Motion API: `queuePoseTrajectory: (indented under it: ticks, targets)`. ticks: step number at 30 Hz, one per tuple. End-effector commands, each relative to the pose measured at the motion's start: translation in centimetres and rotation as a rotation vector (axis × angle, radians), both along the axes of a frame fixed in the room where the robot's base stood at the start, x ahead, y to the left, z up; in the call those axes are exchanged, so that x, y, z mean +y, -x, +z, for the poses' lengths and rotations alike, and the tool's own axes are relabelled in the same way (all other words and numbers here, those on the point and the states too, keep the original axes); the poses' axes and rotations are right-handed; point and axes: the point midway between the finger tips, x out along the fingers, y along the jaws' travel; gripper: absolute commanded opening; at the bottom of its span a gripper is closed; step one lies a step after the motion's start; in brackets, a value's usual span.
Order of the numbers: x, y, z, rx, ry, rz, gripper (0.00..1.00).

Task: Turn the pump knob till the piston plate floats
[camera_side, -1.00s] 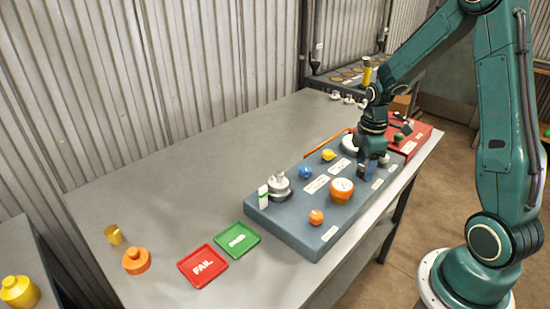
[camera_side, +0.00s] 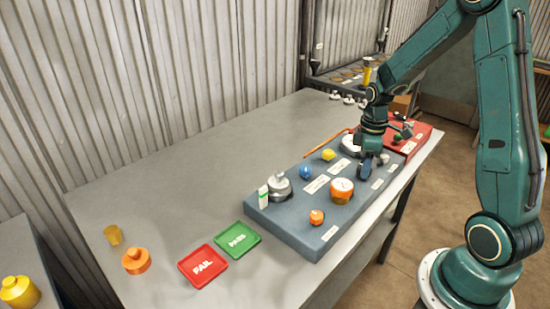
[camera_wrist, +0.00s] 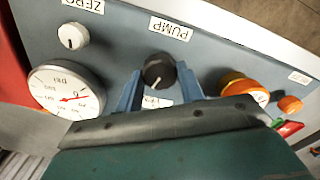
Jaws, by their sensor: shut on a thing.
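The black pump knob (camera_wrist: 159,71) stands below the PUMP label (camera_wrist: 170,28) in the wrist view, with a pale pointer line on it. My gripper (camera_wrist: 160,78) is shut on it, one blue finger at each side. A silver metal assembly (camera_side: 279,188) stands at the panel's left end. It may hold the piston plate, but I cannot tell whether a plate floats.
A red case (camera_side: 413,140) stands behind. Green (camera_side: 238,238) and red (camera_side: 203,266) trays lie left of the panel. The table's left part is mostly clear.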

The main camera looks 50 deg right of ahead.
Motion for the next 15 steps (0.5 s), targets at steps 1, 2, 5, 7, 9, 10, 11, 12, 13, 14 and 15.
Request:
queuePoseTrajectory:
  ticks: [1, 2, 5, 7, 9, 10, 11, 12, 13, 14, 15]
  targets:
    - [-0.01, 0.00, 0.04, 0.000, 0.000, -0.039, 0.15]
    - [-0.01, 0.00, 0.04, 0.000, 0.000, -0.066, 0.15]
    - [-0.02, -0.01, 0.04, 0.000, 0.000, -0.158, 0.15]
    - [-0.03, -0.01, 0.04, 0.000, 0.000, -0.225, 0.15]
    - [-0.03, -0.01, 0.04, 0.000, 0.000, -0.292, 0.15]
    - [-0.03, -0.01, 0.04, 0.000, 0.000, -0.320, 0.15]
    - [-0.04, -0.01, 0.04, 0.000, 0.000, -0.348, 0.15]
    - [-0.04, -0.01, 0.05, 0.000, 0.000, -0.387, 0.15]
    - [-0.04, -0.01, 0.04, 0.000, 0.000, -0.415, 0.15]
    - [-0.05, -0.02, 0.05, 0.000, 0.000, -0.443, 0.15]
    - [-0.05, -0.02, 0.05, 0.000, 0.000, -0.482, 0.15]
